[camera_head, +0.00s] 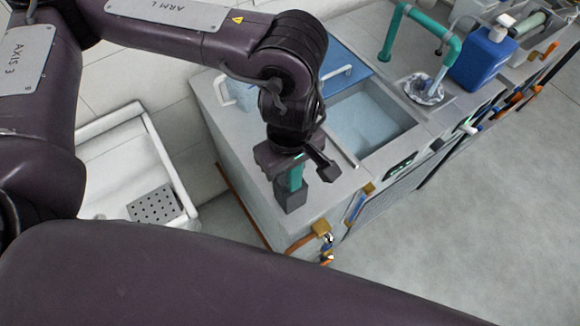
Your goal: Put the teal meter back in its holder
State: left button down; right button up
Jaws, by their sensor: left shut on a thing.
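The teal meter (296,177) is upright in my left gripper (297,168), which is shut on it from above. Its lower end meets the dark grey holder (291,196) on the near left part of the grey counter top. From this angle the lower end appears to be inside the holder, but I cannot tell how deep it sits. The gripper hides the meter's upper part. My right gripper is not in view.
Right behind the gripper is a basin of pale blue liquid (366,125) with a blue lid (343,68). A blue bottle (483,60) and a teal pipe (429,26) stand farther back. A white tray (158,150) lies left. Orange-handled valves line the counter's front.

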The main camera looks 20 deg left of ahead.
pick_arm(q)
jog(key=c, duration=1.2)
grip_release()
jog(key=shift+r, duration=0.2)
jog(key=shift+w+r, duration=0.1)
jog(key=shift+r, duration=0.2)
notch_tip(320, 180, up, 11)
jog(key=shift+r, duration=0.1)
